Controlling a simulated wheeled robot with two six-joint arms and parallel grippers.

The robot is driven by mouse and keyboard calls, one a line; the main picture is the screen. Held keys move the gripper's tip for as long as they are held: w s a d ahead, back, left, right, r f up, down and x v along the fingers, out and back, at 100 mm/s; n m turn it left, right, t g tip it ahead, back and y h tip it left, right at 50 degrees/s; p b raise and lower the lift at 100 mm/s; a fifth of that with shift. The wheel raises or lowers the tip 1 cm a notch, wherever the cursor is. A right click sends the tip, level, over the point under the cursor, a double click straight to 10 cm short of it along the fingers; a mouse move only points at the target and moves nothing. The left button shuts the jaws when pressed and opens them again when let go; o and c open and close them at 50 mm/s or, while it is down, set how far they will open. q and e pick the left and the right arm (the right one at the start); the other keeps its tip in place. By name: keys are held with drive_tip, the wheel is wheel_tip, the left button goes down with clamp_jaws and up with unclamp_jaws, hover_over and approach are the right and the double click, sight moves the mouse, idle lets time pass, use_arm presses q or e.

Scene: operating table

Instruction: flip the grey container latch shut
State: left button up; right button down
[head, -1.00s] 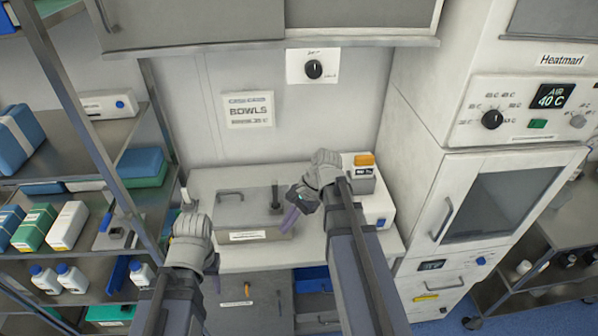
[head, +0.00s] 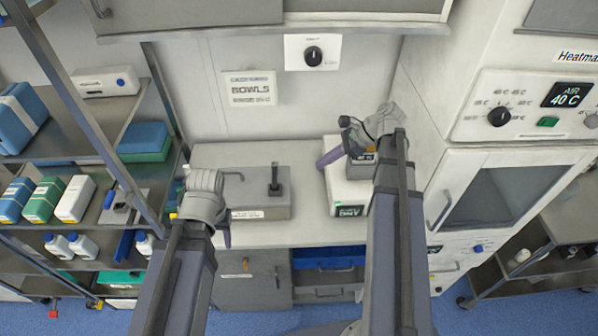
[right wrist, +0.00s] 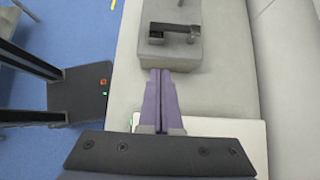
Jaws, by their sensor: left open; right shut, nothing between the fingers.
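The grey container (head: 240,193) sits on the counter with its lid down. Its dark latch lever (head: 275,180) stands upright on the lid's right part. The right wrist view shows the container (right wrist: 180,60) ahead of the fingers, with the dark latch (right wrist: 172,32) on top. My right gripper (head: 328,158) is shut and empty, to the right of the container and above the white device, apart from the latch. Its purple fingers (right wrist: 160,74) point toward the container in the right wrist view. My left gripper (head: 227,238) is open at the container's front left; its hand hides part of the container.
A white device (head: 346,190) stands right of the container, partly hidden by my right arm. Shelves with boxes and bottles (head: 75,198) are at the left. A tall warming cabinet (head: 510,205) is at the right. Some counter (head: 290,233) in front is bare.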

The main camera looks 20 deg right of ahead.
sight(275, 179)
drive_tip(key=b+x, duration=0.2)
drive_tip(key=x, duration=0.2)
drive_tip(key=a+r+b+x, duration=0.1)
drive_tip(key=b+x, duration=0.1)
drive_tip(key=x, duration=0.1)
drive_tip(key=b+x, duration=0.2)
drive_tip(key=x, duration=0.2)
drive_tip(key=shift+w+a, duration=0.25)
drive_tip(key=shift+a, duration=0.3)
drive_tip(key=shift+w+a, duration=0.2)
drive_tip(key=shift+a, duration=0.3)
